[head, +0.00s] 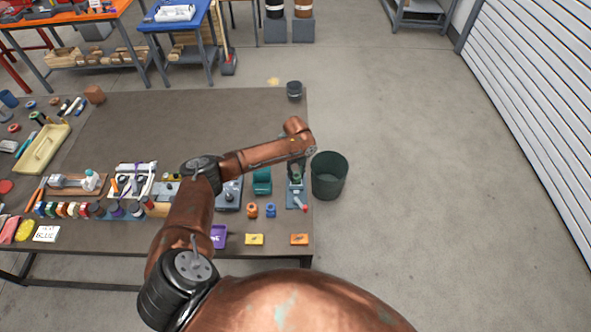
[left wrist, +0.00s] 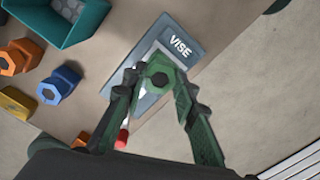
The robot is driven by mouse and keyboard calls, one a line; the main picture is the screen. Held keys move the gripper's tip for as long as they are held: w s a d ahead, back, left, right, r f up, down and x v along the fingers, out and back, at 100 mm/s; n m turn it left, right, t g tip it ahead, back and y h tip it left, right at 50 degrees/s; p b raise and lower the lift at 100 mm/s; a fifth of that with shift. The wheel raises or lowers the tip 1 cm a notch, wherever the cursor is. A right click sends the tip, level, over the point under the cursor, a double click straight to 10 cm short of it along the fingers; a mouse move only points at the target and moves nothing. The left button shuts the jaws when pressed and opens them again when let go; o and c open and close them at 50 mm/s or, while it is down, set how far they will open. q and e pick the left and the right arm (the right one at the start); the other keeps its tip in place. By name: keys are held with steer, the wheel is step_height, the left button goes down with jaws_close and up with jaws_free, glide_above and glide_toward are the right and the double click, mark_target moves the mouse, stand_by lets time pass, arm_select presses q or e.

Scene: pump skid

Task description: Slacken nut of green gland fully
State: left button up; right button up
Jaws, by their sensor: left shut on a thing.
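The green gland (left wrist: 158,80) stands in the grey-blue vise (left wrist: 178,48) marked VISE, its green hex nut with a dark centre facing the wrist camera. My left gripper (left wrist: 161,73) has its two fingers on either side of the nut and is shut on it. In the head view the left gripper (head: 296,171) is small and points down over the vise (head: 296,198) near the table's right edge; the gland is largely hidden there. My right gripper is in neither view.
A dark green bucket (head: 328,178) stands beyond the table's right edge. The vise's red-ended handle (left wrist: 122,138) sticks out nearby.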

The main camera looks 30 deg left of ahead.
arm_select(q)
steer(key=n+p, duration=0.1)
steer(key=n, duration=0.1)
steer(key=n+p, duration=0.1)
steer(key=p, duration=0.1)
steer(key=shift+r+n, duration=0.2)
steer(key=shift+n, duration=0.2)
steer(key=n+p, duration=0.3)
steer(key=shift+n, duration=0.3)
steer(key=n+p, duration=0.2)
steer(key=n, duration=0.1)
steer(key=shift+f+n, duration=0.1)
steer(key=shift+n, duration=0.3)
steer(key=shift+n+p, duration=0.55)
steer(key=shift+n, duration=0.15)
steer(key=shift+a+f, duration=0.1)
steer(key=o, duration=1)
steer(key=shift+o, duration=0.8)
